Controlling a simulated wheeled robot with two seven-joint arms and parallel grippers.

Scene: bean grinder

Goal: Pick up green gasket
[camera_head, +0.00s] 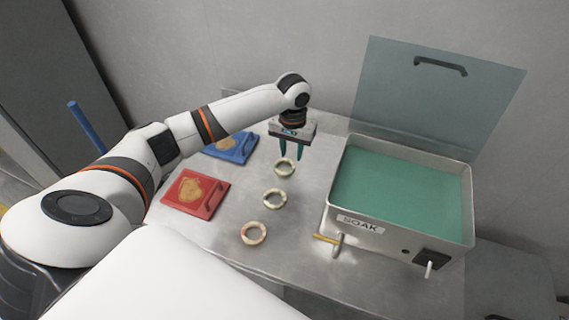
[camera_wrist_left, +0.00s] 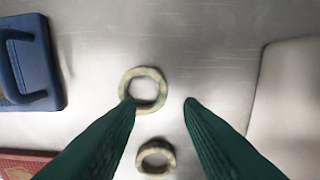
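The green gasket (camera_head: 285,175) is a pale ring with green patches, lying flat on the metal table, the farthest of three rings in the head view. It also shows in the left wrist view (camera_wrist_left: 143,71), just left of centre. My left gripper (camera_head: 291,155) points down above the table near this ring. Its two dark green fingers are spread with nothing between them. In the left wrist view, the left fingertip of the gripper (camera_wrist_left: 160,100) overlaps the ring's lower edge; I cannot tell the height gap. My right gripper is not in view.
Two similar rings, a middle one (camera_head: 274,206) and a near one (camera_head: 253,242), lie closer to me. A red board (camera_head: 180,203) and a blue board (camera_head: 243,156) lie left. A metal box labelled SOAK (camera_head: 400,246) with green liquid and an open lid stands right.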

